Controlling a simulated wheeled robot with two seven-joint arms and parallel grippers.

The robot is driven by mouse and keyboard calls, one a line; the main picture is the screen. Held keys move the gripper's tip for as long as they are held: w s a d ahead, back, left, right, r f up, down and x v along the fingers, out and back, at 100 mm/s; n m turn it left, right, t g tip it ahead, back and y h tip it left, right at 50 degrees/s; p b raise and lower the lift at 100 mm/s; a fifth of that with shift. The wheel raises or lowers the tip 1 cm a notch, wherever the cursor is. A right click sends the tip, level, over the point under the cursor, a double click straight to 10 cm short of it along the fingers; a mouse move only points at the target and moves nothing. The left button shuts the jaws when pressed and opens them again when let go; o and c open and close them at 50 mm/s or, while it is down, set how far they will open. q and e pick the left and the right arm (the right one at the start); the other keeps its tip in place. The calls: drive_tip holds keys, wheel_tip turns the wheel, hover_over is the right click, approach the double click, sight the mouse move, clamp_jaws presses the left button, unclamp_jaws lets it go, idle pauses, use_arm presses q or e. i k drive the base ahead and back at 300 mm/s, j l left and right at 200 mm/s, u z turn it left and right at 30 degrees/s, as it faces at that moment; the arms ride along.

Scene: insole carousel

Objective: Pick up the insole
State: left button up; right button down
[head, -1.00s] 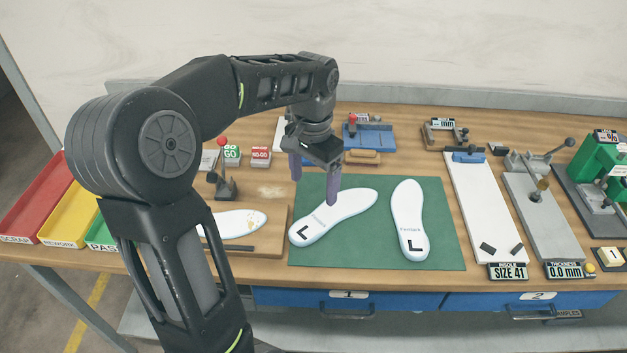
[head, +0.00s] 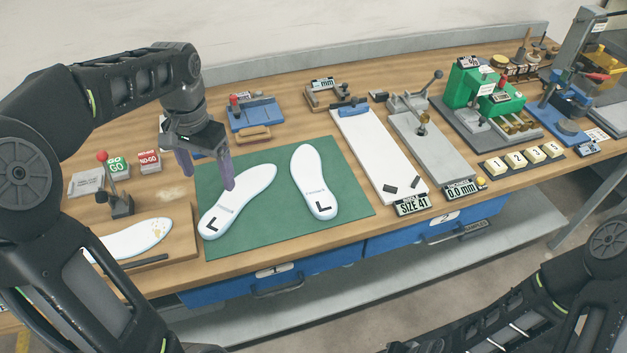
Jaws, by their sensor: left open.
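Two white insoles marked L lie flat on a green mat (head: 345,213). The left insole (head: 250,191) lies slanted, its heel toward the lower left. The right insole (head: 313,178) lies apart from it, nearly upright in the picture.
A third, speckled insole (head: 137,240) lies on a wooden board at left. GO (head: 117,165) and NO-GO (head: 149,162) blocks and a red-knobbed lever (head: 116,190) stand behind it. A size gauge (head: 377,152), a thickness gauge (head: 436,150) and a green press (head: 480,95) stand to the right.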

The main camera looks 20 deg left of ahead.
sight(306, 170)
drive_tip(key=i+l+u, duration=0.15)
drive_tip(key=l, duration=0.25)
drive_tip(key=i+l+u, duration=0.15)
drive_tip(key=l, duration=0.3)
drive_tip(key=l+u, duration=0.15)
drive_tip(key=l, duration=0.3)
drive_tip(key=i+l+u, duration=0.15)
drive_tip(key=l, duration=0.3)
